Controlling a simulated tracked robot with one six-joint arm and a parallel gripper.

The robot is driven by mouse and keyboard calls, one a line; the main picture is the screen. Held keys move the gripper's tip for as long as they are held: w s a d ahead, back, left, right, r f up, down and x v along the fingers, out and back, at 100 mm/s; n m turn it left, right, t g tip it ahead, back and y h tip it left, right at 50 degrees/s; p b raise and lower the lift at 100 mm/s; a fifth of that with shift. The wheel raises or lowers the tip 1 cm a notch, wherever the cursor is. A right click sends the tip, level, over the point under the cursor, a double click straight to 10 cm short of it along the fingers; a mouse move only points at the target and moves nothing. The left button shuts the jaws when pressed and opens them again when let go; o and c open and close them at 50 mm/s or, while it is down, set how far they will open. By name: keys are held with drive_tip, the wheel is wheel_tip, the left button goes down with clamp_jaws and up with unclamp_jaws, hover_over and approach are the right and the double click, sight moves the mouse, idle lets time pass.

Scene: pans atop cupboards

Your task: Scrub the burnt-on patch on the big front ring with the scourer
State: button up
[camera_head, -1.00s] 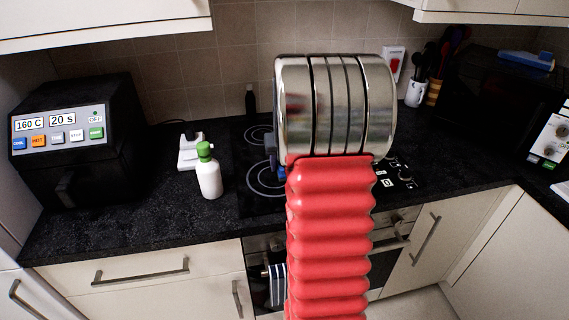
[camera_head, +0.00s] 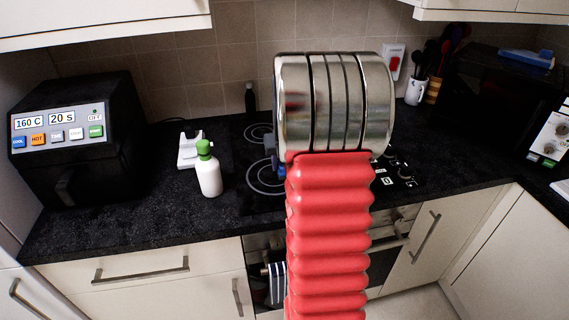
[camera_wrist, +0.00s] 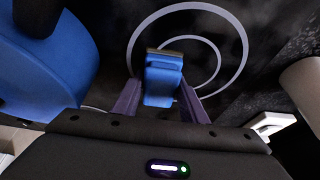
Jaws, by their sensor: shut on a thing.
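The blue scourer (camera_wrist: 163,82), with a thin olive-brown strip at its far end, is between the purple fingers of my gripper (camera_wrist: 158,88) in the wrist view. The gripper is shut on it. The big front ring (camera_wrist: 245,50) shows as white concentric circles on the black hob, and the scourer overlaps its left part in that view. I cannot tell whether the scourer touches the glass. In the head view the ring (camera_head: 249,182) is partly hidden by my red and metal arm, as is most of my gripper. I cannot make out the burnt-on patch.
A white bottle with a green cap (camera_head: 208,172) stands left of the hob, beside a small white device (camera_head: 190,152). A black appliance with a display (camera_head: 75,150) is farther left. A dark bottle (camera_head: 250,98) stands at the back. The front-left worktop (camera_head: 130,215) is clear.

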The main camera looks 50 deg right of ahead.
drive_tip(key=shift+c, duration=1.4)
drive_tip(key=shift+r, duration=2.5)
drive_tip(key=shift+r, duration=0.1)
